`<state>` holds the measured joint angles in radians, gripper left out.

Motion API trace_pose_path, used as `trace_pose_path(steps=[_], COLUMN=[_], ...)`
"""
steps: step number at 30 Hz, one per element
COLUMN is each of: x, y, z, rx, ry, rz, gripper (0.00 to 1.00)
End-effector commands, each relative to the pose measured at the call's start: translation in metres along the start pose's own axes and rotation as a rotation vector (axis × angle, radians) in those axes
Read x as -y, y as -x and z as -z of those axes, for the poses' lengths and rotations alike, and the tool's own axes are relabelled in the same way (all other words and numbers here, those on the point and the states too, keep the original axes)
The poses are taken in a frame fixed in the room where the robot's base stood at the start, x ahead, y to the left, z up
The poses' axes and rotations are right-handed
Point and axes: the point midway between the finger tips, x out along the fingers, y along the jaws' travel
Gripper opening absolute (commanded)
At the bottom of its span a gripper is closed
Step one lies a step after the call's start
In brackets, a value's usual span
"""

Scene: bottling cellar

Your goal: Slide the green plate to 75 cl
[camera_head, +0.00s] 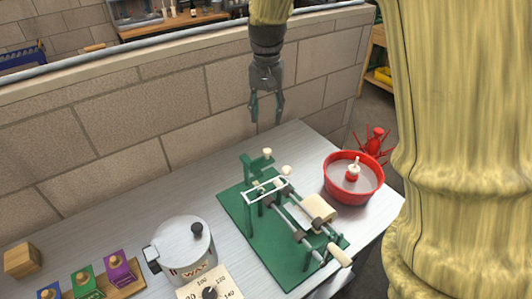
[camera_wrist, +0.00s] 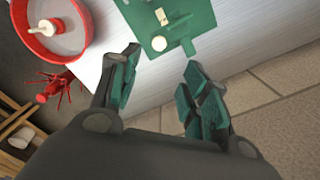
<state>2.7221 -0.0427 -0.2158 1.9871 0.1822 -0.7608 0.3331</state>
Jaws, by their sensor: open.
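A bench device with a flat green base (camera_head: 238,213) stands on the light bench, with two steel rods, a cream block (camera_head: 318,208), a white frame and cream knobs above it. Green upright plates (camera_head: 248,168) stand at its far end; I cannot tell which one slides. No 75 cl mark is readable. Part of the green base (camera_wrist: 200,15) shows at the top of the wrist view. My gripper (camera_head: 267,112) is open and empty, pointing down above the far end of the device, near the wall, touching nothing. Its fingers (camera_wrist: 162,60) are apart in the wrist view.
A red bowl (camera_head: 338,190) and a red spidery object (camera_head: 374,142) are right of the device. A lidded metal pot (camera_head: 183,246), a dial (camera_head: 209,293), coloured knobbed blocks (camera_head: 118,267) and a wooden block (camera_head: 22,260) are left. A block wall (camera_head: 150,115) runs behind.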

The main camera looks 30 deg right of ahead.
Motion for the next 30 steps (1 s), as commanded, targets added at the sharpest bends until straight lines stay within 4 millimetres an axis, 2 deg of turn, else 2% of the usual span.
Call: trace_pose_path(steps=[1,3,14,30], x=[0.0,0.0,0.001,0.0], y=[-0.012,-0.017,-0.034,-0.109], z=[0.0,0.0,-0.001,-0.001], rx=[-0.001,-0.001,0.001,0.002], ry=[0.0,0.0,0.001,0.0], rz=[0.001,0.001,0.0,0.0], gripper=[0.46,0.46,0.46,0.46])
